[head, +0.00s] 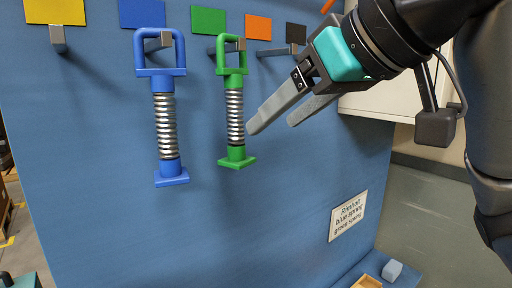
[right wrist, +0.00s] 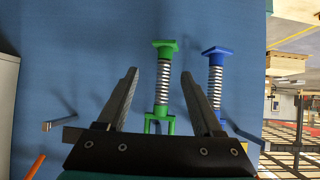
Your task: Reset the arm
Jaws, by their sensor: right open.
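My right gripper (head: 271,126) is open and empty, in front of the board just right of the green spring (head: 235,115). The green spring hangs upright by its loop handle on a peg below the green square. In the right wrist view the green spring (right wrist: 163,80) shows between the spread fingers, apart from them. The blue spring (head: 165,120) hangs by its handle on a peg below the blue square, left of the green one. In the right wrist view the blue spring (right wrist: 216,80) is partly behind a finger. My left gripper is not in view.
The blue board (head: 100,215) also has bare pegs under the yellow (head: 55,11), orange (head: 258,27) and black (head: 296,34) squares. A sign (head: 348,215) names the blue and green springs. A grey block (head: 392,271) and a wooden box (head: 367,282) are at lower right.

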